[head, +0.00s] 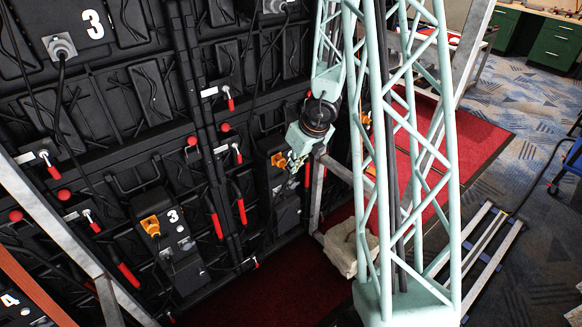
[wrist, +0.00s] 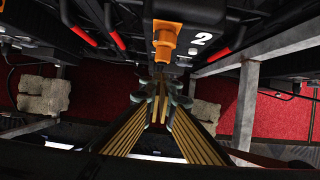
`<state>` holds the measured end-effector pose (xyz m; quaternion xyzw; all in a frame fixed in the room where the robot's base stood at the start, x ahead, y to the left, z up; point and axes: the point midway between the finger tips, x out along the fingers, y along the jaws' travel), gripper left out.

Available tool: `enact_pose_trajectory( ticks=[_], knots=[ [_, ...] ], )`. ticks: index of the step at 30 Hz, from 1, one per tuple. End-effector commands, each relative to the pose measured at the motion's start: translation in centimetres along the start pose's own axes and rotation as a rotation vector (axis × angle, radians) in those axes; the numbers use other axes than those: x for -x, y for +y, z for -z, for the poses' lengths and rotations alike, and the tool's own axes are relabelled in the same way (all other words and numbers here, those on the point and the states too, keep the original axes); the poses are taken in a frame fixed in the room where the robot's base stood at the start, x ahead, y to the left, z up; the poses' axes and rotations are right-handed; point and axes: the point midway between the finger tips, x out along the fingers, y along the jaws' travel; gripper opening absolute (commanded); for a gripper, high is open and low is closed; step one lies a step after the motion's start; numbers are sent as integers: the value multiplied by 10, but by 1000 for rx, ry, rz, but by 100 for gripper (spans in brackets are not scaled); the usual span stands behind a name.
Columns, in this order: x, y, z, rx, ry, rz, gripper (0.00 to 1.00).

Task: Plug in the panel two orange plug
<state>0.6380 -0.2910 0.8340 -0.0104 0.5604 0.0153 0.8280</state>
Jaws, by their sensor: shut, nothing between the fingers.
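The orange plug (wrist: 165,42) shows at the top middle of the wrist view, against the black box marked 2 (wrist: 200,40). In the head view the plug (head: 279,160) is at the black box, just left of my gripper (head: 296,168) and partly hidden. I cannot tell whether it is fully seated. In the wrist view my gripper (wrist: 161,98) is shut and empty, its fingertips just below the plug in the picture. A gap seems to separate fingertips and plug, but contact is hard to judge.
Another orange plug (head: 151,225) sits on the panel marked 3 at the left. Red-handled levers (head: 240,211) stick out of the black wall. A grey metal post (head: 317,192) stands right of my gripper. A pale sandbag (head: 346,248) lies on the red carpet (head: 238,298).

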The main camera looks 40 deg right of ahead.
Motion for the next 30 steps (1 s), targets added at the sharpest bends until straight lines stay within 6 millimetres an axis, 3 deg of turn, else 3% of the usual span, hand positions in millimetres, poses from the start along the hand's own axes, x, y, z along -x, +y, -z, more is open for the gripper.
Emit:
enact_pose_trajectory(
  ticks=[3, 18, 30],
  knots=[
    [2, 1, 9, 1, -2, 1, 0],
    [64, 0, 6, 1, -2, 1, 0],
    [98, 0, 7, 1, -1, 1, 0]
  ],
)
